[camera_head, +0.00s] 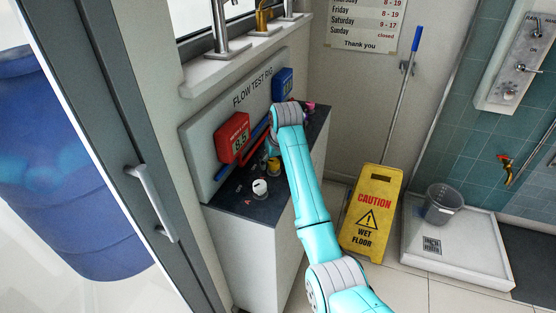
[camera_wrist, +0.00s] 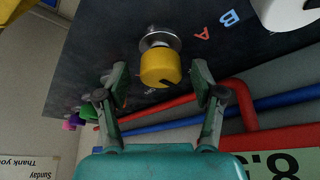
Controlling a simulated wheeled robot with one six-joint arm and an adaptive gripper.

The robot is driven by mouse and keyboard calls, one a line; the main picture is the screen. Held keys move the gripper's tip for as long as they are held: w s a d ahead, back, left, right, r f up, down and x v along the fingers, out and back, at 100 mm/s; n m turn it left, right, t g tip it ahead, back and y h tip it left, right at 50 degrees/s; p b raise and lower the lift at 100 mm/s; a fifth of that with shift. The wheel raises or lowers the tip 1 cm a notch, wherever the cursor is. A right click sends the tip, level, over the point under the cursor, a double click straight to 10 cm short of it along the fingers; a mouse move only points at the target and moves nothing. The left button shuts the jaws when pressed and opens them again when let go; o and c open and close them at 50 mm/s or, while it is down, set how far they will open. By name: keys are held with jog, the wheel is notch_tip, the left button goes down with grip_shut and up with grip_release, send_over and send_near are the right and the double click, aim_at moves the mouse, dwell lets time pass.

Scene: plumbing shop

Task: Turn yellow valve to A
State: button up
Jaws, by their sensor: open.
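The yellow valve (camera_wrist: 160,68) is a round knob on a silver base on the dark bench top. A dark mark shows low on its face. A red letter A (camera_wrist: 202,33) and a blue letter B (camera_wrist: 230,18) lie up and right of it. My gripper (camera_wrist: 160,80) is open, one finger on each side of the knob, with visible gaps; contact cannot be seen. In the head view, the yellow valve (camera_head: 273,165) shows partly beside my arm, and my gripper is mostly hidden there.
Red and blue pipes (camera_wrist: 240,108) run close behind my right finger. A red meter (camera_head: 232,138) and a blue meter (camera_head: 283,83) hang on the back panel. A white knob (camera_head: 259,188) stands nearer the bench front. A caution sign (camera_head: 371,212) stands on the floor.

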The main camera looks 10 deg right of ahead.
jog(key=c, duration=1.1)
jog(key=shift+c, duration=0.2)
jog(key=n, duration=0.2)
jog(key=n+y, duration=0.1)
jog(key=n, duration=0.1)
jog(key=n+g+y, duration=0.1)
jog(key=n, duration=0.1)
jog(key=shift+d, duration=0.25)
jog(key=n+g, duration=0.1)
jog(key=n, duration=0.2)
jog(key=n+g+y, duration=0.1)
jog(key=n, duration=0.1)
jog(key=shift+w+n, duration=0.15)
jog(key=shift+n, duration=0.25)
jog(key=o, duration=1.1)
jog(key=shift+d, duration=0.1)
jog(key=shift+o, duration=0.2)
